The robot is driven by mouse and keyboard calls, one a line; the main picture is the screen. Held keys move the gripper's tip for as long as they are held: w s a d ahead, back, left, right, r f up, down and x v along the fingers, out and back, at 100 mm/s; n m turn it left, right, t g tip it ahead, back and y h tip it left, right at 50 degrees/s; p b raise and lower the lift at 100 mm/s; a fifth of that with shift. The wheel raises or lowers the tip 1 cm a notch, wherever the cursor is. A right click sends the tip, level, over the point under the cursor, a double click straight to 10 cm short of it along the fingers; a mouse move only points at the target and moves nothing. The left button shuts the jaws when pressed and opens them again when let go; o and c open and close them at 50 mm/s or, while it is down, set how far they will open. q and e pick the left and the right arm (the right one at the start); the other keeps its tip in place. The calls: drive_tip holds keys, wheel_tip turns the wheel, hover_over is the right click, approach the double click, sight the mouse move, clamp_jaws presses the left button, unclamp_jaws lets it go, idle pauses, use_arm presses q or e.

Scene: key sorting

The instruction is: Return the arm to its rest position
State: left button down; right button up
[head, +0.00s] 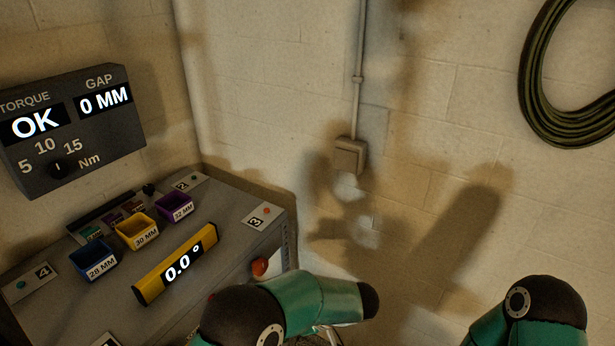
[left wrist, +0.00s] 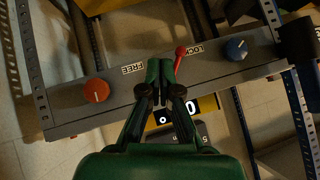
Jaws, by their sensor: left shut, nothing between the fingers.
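My left gripper (left wrist: 160,72) is shut and empty in the left wrist view. Its fingertips show in front of a grey panel (left wrist: 215,72) marked FREE and LOCK; I cannot tell how far apart they are. My left arm (head: 310,300) crosses the bottom middle of the head view as green links with dark joints, over the right front of the grey workbench. Its fingers are not clear there. My right arm (head: 545,305) shows only as a green and black joint at the bottom right. My right gripper is out of view.
The workbench (head: 65,310) holds blue (head: 95,262), yellow (head: 135,232) and purple (head: 174,208) bins and a yellow level bar (head: 152,290) reading 0.0°. The panel bears a red lever (left wrist: 179,56), an orange knob (left wrist: 96,91) and a blue knob (left wrist: 236,49). A wall (head: 280,80) stands behind.

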use_arm(q)
drive_tip(key=w+a+f+m+t+h, duration=0.4)
drive_tip(key=a+f+t, duration=0.1)
drive_tip(key=a+f, duration=0.4)
drive_tip(key=s+d+f+m+g+h, duration=0.1)
drive_tip(key=s+f+g+h, duration=0.1)
drive_tip(key=s, duration=0.6)
drive_tip(key=s+d+f+m+g+h, duration=0.1)
drive_tip(key=s+f+g+h, duration=0.1)
drive_tip(key=s, duration=0.7)
drive_tip(key=s+d+f+m+g+h, duration=0.1)
drive_tip(key=s+f+m+g+h, duration=0.1)
drive_tip(key=s+h, duration=0.3)
drive_tip(key=s+f, duration=0.1)
drive_tip(key=s, duration=0.2)
drive_tip(key=shift+s+f+g, duration=0.3)
drive_tip(key=shift+g, duration=0.1)
